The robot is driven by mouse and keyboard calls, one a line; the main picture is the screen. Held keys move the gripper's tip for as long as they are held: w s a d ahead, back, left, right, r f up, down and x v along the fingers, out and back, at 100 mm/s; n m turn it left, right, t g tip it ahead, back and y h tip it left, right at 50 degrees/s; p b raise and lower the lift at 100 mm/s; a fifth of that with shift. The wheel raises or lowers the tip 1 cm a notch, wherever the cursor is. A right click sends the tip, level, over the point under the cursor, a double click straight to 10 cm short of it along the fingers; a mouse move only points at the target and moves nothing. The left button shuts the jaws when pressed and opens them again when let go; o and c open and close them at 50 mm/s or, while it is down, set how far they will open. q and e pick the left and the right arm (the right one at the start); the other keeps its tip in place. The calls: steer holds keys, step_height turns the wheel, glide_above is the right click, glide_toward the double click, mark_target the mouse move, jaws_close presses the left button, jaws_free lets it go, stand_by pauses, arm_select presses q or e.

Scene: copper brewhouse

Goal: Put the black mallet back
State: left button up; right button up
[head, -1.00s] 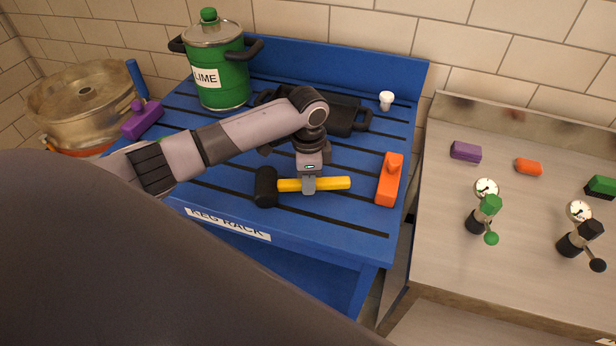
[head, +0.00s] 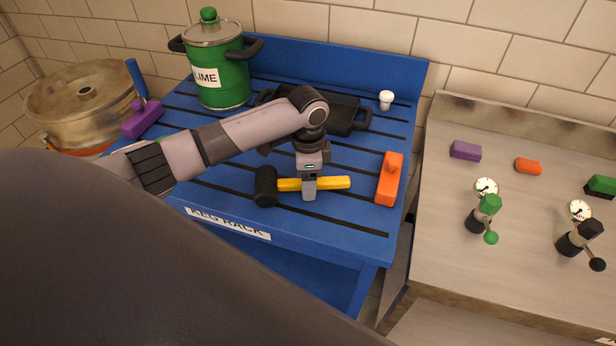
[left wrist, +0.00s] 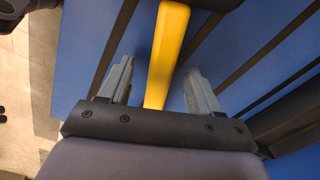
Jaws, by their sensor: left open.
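The black mallet, with a black head (head: 265,187) and a yellow handle (head: 335,183), lies on the slatted blue keg rack (head: 345,222), its head to the left. My left gripper (head: 309,187) is over the handle near its middle, with one finger showing on the near side. In the left wrist view, the two grey fingers (left wrist: 160,68) stand open on either side of the yellow handle (left wrist: 166,50), with gaps between. The far finger is hidden in the head view. My right gripper is not in view.
A green pot labelled LIME (head: 222,80) stands at the rack's back left. A black pan-like thing (head: 345,112) lies behind my arm. An orange block (head: 388,180) and a small white knob (head: 386,100) are at right. A counter (head: 450,230) with gauge valves stands farther right.

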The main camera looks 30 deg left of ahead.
arm_select(q)
steer(key=shift+r, duration=3.8)
